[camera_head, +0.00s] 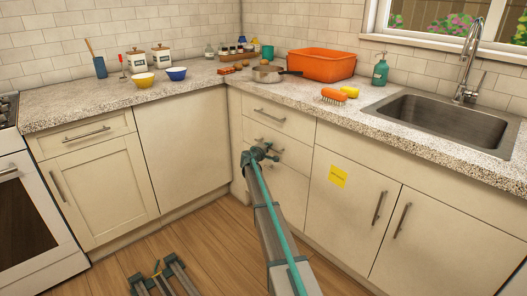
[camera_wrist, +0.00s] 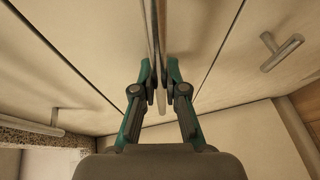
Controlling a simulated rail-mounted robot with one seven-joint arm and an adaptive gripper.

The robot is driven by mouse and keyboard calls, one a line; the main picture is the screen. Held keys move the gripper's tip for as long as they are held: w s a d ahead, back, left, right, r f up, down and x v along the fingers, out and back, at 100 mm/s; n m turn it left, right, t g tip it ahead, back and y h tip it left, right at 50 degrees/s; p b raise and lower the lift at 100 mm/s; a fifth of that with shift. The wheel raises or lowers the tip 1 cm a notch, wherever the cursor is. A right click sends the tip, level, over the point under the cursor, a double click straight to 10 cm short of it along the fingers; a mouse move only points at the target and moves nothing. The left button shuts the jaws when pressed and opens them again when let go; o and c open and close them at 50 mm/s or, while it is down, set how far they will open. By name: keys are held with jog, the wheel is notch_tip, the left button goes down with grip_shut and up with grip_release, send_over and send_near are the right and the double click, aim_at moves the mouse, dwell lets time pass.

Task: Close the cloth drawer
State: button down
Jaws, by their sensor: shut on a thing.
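A stack of cream drawers stands right of the inner corner in the head view. The top drawer (camera_head: 283,122) looks flush. My gripper (camera_head: 262,153) is at the middle drawer (camera_head: 296,153). In the wrist view my gripper (camera_wrist: 159,70) is shut on the middle drawer's metal bar handle (camera_wrist: 155,30). The middle drawer's front (camera_wrist: 195,25) looks nearly level with its neighbours; a small gap cannot be ruled out. The lower drawer (camera_head: 285,190) is partly behind my arm. No label marks which is the cloth drawer, and no cloth shows.
Bar handles of the neighbouring drawers show left (camera_wrist: 30,122) and right (camera_wrist: 282,52) in the wrist view. The speckled counter (camera_head: 180,100) overhangs the drawers. A cabinet door with a yellow note (camera_head: 338,176) is at right. The wooden floor (camera_head: 215,245) has free room.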

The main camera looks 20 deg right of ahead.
jog(key=shift+w+d, duration=0.15)
jog(key=c, duration=1.2)
grip_release()
jog(key=shift+d, duration=0.15)
jog(key=v, duration=1.2)
